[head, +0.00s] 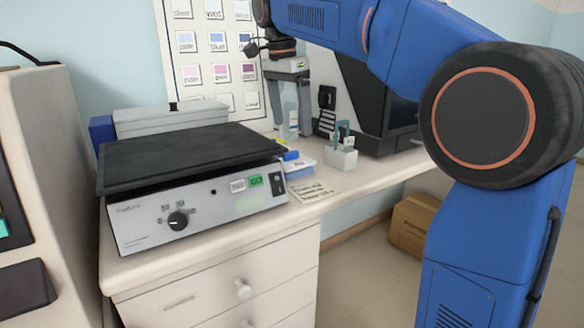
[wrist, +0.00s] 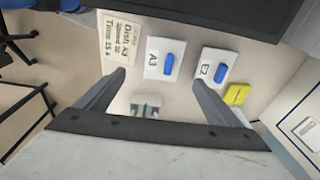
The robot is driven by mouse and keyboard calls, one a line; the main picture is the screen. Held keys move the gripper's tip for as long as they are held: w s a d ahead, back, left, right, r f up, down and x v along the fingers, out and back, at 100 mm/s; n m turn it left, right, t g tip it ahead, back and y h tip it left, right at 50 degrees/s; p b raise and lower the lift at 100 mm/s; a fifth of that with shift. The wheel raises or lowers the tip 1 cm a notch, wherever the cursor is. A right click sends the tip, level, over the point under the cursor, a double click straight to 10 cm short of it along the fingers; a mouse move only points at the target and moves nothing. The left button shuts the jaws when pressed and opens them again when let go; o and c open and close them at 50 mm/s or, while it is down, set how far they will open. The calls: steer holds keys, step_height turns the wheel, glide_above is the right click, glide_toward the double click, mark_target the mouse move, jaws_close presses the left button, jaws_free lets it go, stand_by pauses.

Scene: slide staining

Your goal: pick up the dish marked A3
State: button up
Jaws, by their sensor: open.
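The dish marked A3 (wrist: 154,57) is a white square with a blue handle, lying flat on the bench. In the wrist view it is ahead of my open fingers, near the middle of the gap between them. My gripper (wrist: 160,76) is empty, and its fingers reach in from both sides below the dish. It also shows in the head view (head: 289,108), pointing down above the bench behind the shaker. A second, similar dish (wrist: 208,69) lies just right of A3. In the head view the dishes are partly hidden by the shaker, and I cannot tell their marks.
A note card (wrist: 118,38) naming Dish A3 lies left of the dish. A yellow block (wrist: 237,94) lies right of the second dish. The shaker's dark platform (head: 185,155) borders the dishes.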

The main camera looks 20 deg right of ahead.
glide_above(294, 161)
steer(key=f, duration=0.5)
steer(key=shift+s+a+f, duration=0.2)
steer(key=shift+s+f, duration=0.1)
steer(key=shift+s, duration=0.1)
steer(key=shift+w+d+f, duration=0.1)
steer(key=shift+w+f, duration=0.1)
steer(key=shift+f, duration=1.15)
steer(key=shift+w+f, duration=0.2)
steer(key=shift+f, duration=1.15)
steer(key=c, duration=1.3)
